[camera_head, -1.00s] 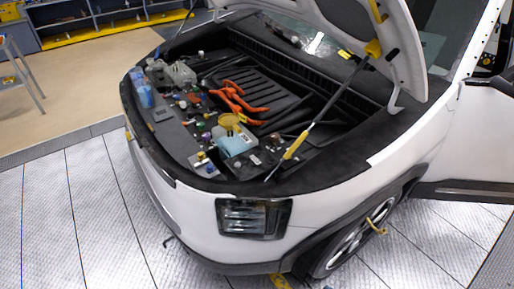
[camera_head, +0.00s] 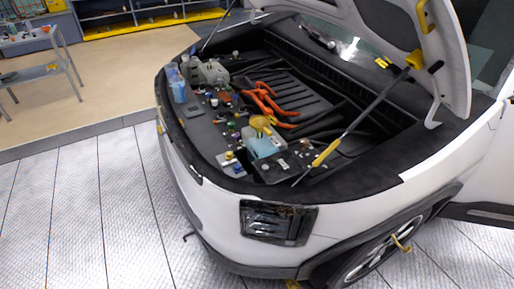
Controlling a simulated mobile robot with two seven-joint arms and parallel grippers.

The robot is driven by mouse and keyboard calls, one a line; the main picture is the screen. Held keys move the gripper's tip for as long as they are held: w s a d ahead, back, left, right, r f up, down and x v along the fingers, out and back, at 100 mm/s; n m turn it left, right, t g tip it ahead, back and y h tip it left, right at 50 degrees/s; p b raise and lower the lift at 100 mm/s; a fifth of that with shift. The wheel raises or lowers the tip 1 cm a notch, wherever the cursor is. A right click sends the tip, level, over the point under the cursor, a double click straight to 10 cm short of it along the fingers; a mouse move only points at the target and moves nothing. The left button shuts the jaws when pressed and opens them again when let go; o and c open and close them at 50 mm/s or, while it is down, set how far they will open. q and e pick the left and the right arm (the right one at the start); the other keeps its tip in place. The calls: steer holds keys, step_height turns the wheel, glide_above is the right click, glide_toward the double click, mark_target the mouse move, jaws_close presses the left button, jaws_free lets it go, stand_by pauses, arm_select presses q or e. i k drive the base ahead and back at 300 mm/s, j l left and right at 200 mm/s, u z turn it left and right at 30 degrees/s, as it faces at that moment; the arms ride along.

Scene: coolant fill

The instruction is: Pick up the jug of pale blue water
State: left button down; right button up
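Two pale blue containers show in the open front bay of the white car. One upright bluish container (camera_head: 178,88) stands at the bay's far left corner, beside a grey translucent container (camera_head: 211,72). The other, a pale blue tank (camera_head: 264,146) with a yellow cap (camera_head: 260,122), sits near the front edge of the bay. I cannot tell at this size which of them is the jug. Neither of my grippers is in view.
The white car (camera_head: 215,215) fills the right, its raised hood (camera_head: 440,60) held by a strut with a yellow sleeve (camera_head: 326,153). Orange cables (camera_head: 268,102) lie in the bay. A metal table (camera_head: 40,72) stands at upper left. The floor (camera_head: 75,210) at left is clear.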

mark_target(178, 82)
steer(key=j+u, duration=0.1)
steer(key=u, duration=0.4)
steer(key=i+j+u, duration=0.15)
steer(key=j, duration=0.2)
steer(key=j+u, duration=0.1)
steer(key=j, duration=0.25)
steer(key=i+j+u, duration=0.85)
steer(key=i+j, duration=0.2)
steer(key=i+z, duration=0.15)
steer(key=i, duration=0.4)
steer(key=i+j+z, duration=0.15)
steer(key=i, duration=0.4)
steer(key=i+j+z, duration=0.15)
steer(key=i, duration=0.35)
steer(key=i+z, duration=0.4)
steer(key=i+j+z, duration=0.2)
steer(key=z, duration=0.25)
steer(key=i+j+z, duration=0.55)
steer(key=z, duration=0.35)
steer(key=i+j+z, duration=0.25)
steer(key=z, duration=0.25)
steer(key=i+j+z, duration=0.15)
steer(key=j+z, duration=0.2)
steer(key=z, duration=0.15)
steer(key=i+j+z, duration=0.1)
steer(key=j+z, duration=0.25)
steer(key=z, duration=0.15)
steer(key=j+z, duration=0.35)
steer(key=z, duration=0.15)
